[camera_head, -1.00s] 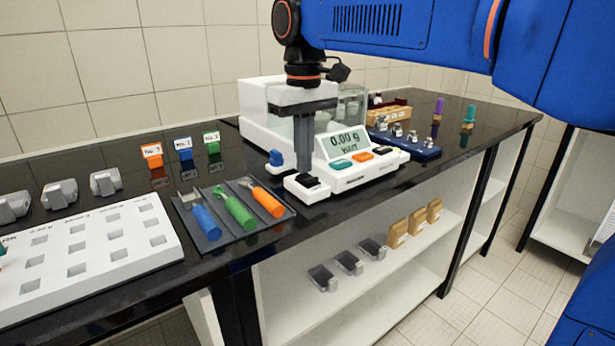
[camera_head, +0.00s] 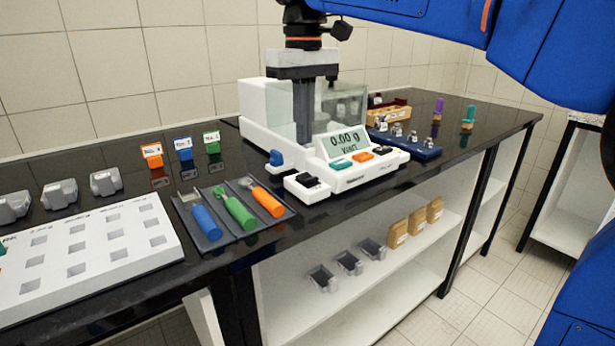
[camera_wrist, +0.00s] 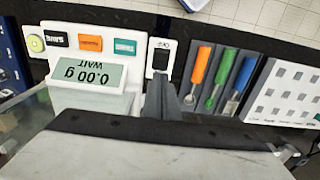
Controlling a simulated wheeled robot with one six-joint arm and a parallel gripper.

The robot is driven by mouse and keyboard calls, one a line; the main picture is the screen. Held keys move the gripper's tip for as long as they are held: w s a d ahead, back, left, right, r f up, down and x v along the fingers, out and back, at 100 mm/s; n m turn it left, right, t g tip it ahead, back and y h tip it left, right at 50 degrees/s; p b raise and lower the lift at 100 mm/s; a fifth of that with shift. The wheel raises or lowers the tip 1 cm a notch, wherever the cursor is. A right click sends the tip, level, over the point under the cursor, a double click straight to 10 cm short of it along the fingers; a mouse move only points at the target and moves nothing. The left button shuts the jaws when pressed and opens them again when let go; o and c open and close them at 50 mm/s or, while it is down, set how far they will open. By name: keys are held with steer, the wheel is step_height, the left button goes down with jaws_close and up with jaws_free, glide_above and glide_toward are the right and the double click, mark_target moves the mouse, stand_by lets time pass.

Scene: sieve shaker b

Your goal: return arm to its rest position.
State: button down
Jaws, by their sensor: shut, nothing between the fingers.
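My gripper (camera_head: 304,138) is shut and empty, pointing down in front of the balance's glass chamber, above and apart from the front panel. In the wrist view its shut fingers (camera_wrist: 160,98) show beside the display. The white balance (camera_head: 262,108) stands on the black bench, and its display (camera_head: 343,141) reads 0.00 g. Its green, orange and black buttons show on the front, with a separate black switch (camera_head: 307,181) at the front left. The blue arm above the bench is mine.
A dark tray (camera_head: 205,236) holds blue, green and orange-handled tools. A white rack (camera_head: 100,252) stands at the left. A blue weight holder (camera_head: 420,150) and wooden block (camera_head: 388,112) stand right of the balance.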

steer(key=shift+r, duration=0.15)
steer(key=s+d+f+m+t, duration=0.1)
steer(key=s+d+f+m, duration=0.1)
steer(key=s+d+f, duration=0.45)
steer(key=s+d+f+m+t, duration=0.1)
steer(key=d+f, duration=0.2)
steer(key=d, duration=0.7)
steer(key=s+d+f+m+t, duration=0.1)
steer(key=s+d+f+m, duration=0.1)
steer(key=s+d+f, duration=0.3)
steer(key=s+d+f+m+t, duration=0.1)
steer(key=s+d+f, duration=0.4)
steer(key=f, duration=0.9)
steer(key=s, duration=0.3)
steer(key=shift+d+m+t, duration=0.25)
steer(key=shift+m+t, duration=0.15)
